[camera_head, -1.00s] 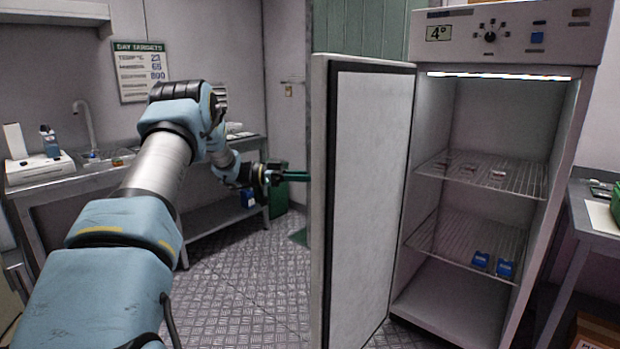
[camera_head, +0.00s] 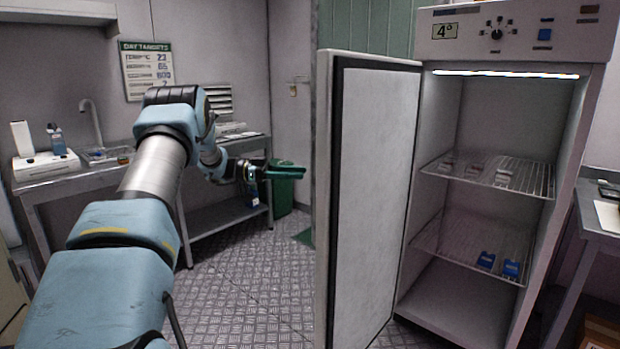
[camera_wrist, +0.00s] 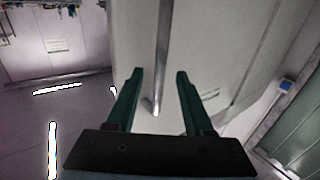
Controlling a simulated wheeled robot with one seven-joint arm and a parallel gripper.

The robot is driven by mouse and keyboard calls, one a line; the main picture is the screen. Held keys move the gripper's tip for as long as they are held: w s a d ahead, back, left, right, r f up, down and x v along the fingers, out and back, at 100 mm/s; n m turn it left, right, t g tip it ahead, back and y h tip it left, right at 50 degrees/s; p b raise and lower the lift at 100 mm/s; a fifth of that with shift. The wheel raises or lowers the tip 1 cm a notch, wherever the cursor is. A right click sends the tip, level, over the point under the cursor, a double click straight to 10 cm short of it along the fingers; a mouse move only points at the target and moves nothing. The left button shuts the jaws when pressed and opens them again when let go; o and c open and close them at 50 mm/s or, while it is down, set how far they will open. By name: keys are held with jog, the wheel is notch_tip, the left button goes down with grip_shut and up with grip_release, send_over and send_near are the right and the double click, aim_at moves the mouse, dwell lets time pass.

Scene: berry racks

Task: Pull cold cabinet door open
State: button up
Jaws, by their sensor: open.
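The cold cabinet (camera_head: 498,33) stands at the right in the head view. Its door (camera_head: 372,190) is swung wide open, with its white inner face and dark seal showing. My gripper (camera_head: 303,172) is left of the door's free edge, apart from it, with dark green fingers. In the wrist view my gripper (camera_wrist: 159,74) is open and empty. A long metal bar, which looks like the door handle (camera_wrist: 163,55), runs down beyond and between the fingertips, on a pale panel. The handle is hidden in the head view.
Inside the cabinet, a wire shelf (camera_head: 525,182) holds small packs, and blue boxes (camera_head: 510,270) sit on the lower shelf. A steel bench (camera_head: 50,183) lines the left wall. A green bin (camera_head: 284,186) stands behind my gripper. The patterned floor (camera_head: 245,290) between is clear.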

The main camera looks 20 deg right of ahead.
jog(key=v, duration=0.5)
jog(key=shift+b, duration=0.35)
